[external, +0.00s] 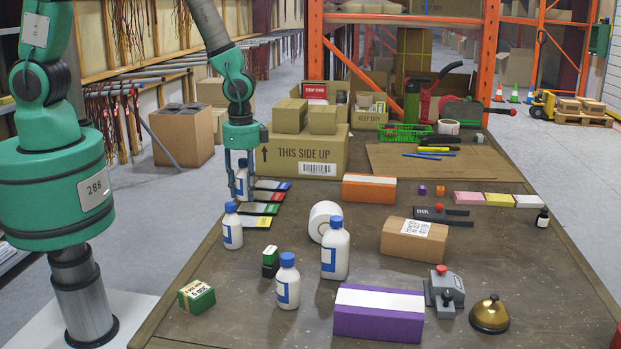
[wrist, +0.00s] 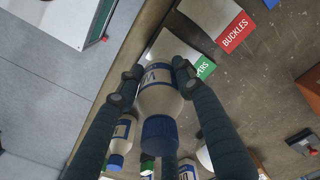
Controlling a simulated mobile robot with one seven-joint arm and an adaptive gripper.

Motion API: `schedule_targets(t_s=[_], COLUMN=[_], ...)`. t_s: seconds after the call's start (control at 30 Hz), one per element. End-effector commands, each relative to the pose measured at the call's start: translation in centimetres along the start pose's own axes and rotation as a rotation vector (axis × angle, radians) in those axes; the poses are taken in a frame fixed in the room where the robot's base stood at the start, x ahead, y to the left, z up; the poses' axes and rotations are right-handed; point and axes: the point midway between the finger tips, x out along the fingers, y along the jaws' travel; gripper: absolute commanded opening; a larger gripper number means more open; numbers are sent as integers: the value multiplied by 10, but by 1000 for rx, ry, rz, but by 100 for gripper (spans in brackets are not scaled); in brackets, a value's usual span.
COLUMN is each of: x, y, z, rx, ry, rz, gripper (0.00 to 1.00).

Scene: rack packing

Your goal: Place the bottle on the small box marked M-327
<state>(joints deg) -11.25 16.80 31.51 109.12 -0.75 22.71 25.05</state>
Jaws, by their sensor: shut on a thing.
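My gripper (external: 241,172) is shut on a white bottle (external: 241,187) with a blue label, above the left edge of the table beside the flat coloured-tab cards. In the wrist view the bottle (wrist: 160,97) sits between my two fingers (wrist: 152,88), its blue cap toward the camera's lower side. Similar white bottles with blue caps stand in the external view: one (external: 232,230) just below the held one, one (external: 287,285) at front and a larger one (external: 335,252). I cannot read M-327 on any box. A brown box (external: 402,246) has a white label; a small green box (external: 190,303) has a pale label.
Cards with coloured tabs (external: 262,209) lie under my gripper. A large carton (external: 315,160) stands behind it. A white roll (external: 322,210), purple box (external: 372,325), orange box (external: 362,195) and brass bell (external: 489,318) occupy the table. Bare tabletop lies around the small green box.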

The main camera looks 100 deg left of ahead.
Motion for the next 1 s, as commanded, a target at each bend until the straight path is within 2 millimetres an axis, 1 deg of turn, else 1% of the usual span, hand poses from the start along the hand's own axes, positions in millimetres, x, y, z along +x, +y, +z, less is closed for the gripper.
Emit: schedule_targets(t_s=[0.17, 0.27, 0.37, 0.47, 0.67, 1.0], x=[-3, -5, -9, -15, -27, -46], y=[0, 0, 0, 1, 6, 25], z=[-8, -19, -35, -56, -107, -194], rx=[0, -1, -2, -5, -11, -23], ry=[2, 1, 2, 2, 5, 8], rz=[-1, 0, 0, 0, 1, 4], gripper=[8, 8, 8, 8, 8, 8])
